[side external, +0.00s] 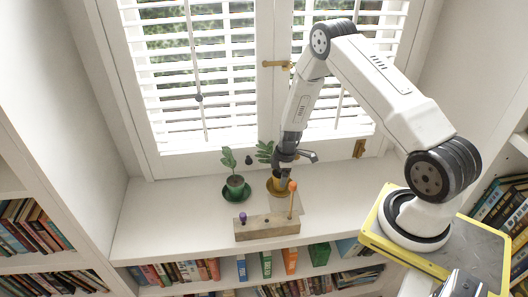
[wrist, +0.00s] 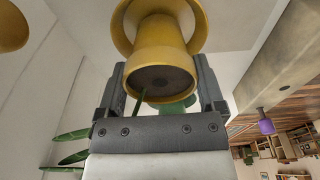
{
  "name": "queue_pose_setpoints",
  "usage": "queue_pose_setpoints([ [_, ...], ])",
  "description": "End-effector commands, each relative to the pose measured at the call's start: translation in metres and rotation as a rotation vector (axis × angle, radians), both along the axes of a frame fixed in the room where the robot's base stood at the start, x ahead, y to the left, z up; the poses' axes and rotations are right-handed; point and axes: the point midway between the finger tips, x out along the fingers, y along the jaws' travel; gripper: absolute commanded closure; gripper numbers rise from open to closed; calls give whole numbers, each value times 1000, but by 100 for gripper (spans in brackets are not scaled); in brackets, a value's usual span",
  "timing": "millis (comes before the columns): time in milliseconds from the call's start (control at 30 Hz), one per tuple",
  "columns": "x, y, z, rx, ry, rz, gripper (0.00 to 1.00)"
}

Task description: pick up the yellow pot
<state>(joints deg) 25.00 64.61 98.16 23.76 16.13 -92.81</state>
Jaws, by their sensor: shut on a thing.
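The yellow pot (side external: 279,187) stands on the white window ledge in the side view, with green leaves behind my gripper (side external: 284,172). In the wrist view the yellow pot (wrist: 160,45) is between the two fingers of my gripper (wrist: 161,78), which is shut on it. Its dark soil faces the camera, and a wider yellow rim, like a saucer, shows at its far end. I cannot tell whether the pot is clear of the ledge.
A green pot (side external: 236,187) with a leafy plant stands just left. In front is a wooden block (side external: 266,229) with a purple knob (side external: 243,217) and an orange-topped peg (side external: 292,187). Shutters (side external: 200,70) stand behind. The ledge's left part (side external: 160,210) is clear.

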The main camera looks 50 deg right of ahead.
Motion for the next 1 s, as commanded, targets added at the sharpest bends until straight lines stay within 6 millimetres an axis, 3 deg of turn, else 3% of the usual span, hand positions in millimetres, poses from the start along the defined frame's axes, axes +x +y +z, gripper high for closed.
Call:
queue_pose_setpoints([
  [200,1,0,23,0,-3,0,94],
  [367,-14,5,40,1,-2,0,94],
  [700,-48,16,83,0,-3,-1,94],
  [1000,-94,30,103,0,-1,-2,94],
])
